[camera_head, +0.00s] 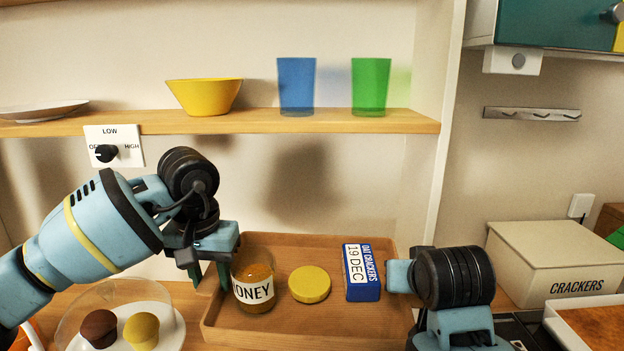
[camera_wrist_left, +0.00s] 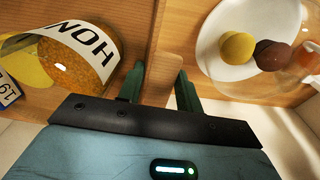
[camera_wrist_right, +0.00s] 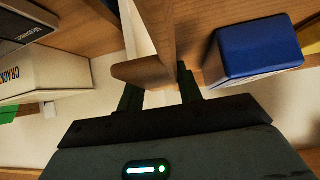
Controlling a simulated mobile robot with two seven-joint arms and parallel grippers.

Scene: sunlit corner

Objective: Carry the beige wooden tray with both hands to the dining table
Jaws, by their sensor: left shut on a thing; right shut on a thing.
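The beige wooden tray (camera_head: 300,325) sits on a wooden surface below the shelf. It carries a honey jar (camera_head: 254,283), a yellow round lid (camera_head: 309,284) and a blue oat crackers box (camera_head: 361,272) dated 19 DEC. My left gripper (camera_head: 207,275) is shut on the tray's left wall; in the left wrist view the fingers (camera_wrist_left: 158,85) straddle that wall beside the jar. My right gripper (camera_head: 400,277) is shut on the right wall, next to the crackers box; in the right wrist view the fingers (camera_wrist_right: 160,90) straddle it. The fingertips are partly hidden in the head view.
A clear-domed plate (camera_head: 165,335) with two cupcakes stands close left of the tray. A crackers bin (camera_head: 545,262) stands at the right. The shelf (camera_head: 300,122) above holds a yellow bowl (camera_head: 204,95), a blue cup (camera_head: 297,85) and a green cup (camera_head: 370,85).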

